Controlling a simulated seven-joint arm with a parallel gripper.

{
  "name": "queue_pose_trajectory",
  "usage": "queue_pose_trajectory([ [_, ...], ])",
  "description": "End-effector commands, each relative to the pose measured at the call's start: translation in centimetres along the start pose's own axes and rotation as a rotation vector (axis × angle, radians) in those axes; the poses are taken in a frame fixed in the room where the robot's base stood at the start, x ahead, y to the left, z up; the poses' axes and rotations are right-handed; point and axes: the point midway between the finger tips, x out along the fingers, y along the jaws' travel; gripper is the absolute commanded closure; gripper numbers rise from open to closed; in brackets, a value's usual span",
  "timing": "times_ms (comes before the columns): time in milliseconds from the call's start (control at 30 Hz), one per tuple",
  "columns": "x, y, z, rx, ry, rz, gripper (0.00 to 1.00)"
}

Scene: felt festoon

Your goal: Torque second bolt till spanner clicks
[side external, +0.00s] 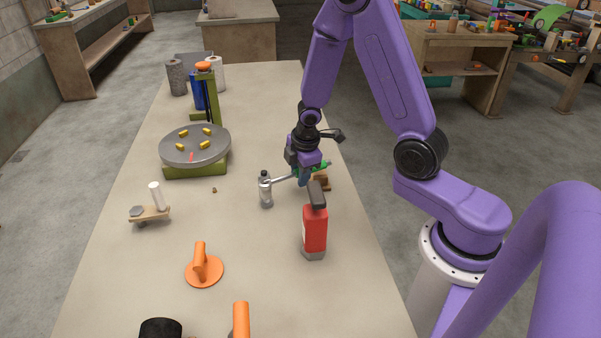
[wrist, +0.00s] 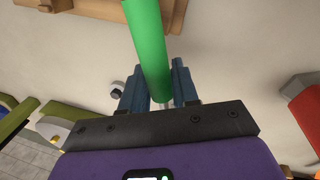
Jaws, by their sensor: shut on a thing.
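My gripper (side external: 303,178) is shut on a spanner, above the right part of the bench. The spanner's green handle (wrist: 148,45) rises between the fingers (wrist: 158,95) in the wrist view. In the side view its silver shaft (side external: 283,179) points left, its end overlapping a grey bottle (side external: 266,192); I cannot tell if they touch. A round grey plate (side external: 181,148) on an olive base (side external: 194,170) carries several yellow pieces (side external: 204,146), perhaps bolts, and a red one (side external: 191,157). The plate stands left of and behind the gripper. Which bolt is second is unclear.
A red bottle (side external: 315,232) stands close in front of my gripper. An olive stand (side external: 209,95) is behind the plate. An orange handled disc (side external: 204,270) and a small board with a white post (side external: 155,196) are at left front.

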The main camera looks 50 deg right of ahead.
Motion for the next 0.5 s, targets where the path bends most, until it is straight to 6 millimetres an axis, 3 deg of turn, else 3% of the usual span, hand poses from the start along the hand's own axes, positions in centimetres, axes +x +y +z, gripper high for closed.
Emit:
queue_pose_trajectory([
  [500, -0.65, 0.31, 0.05, 0.003, -0.002, 0.007, 1.0],
])
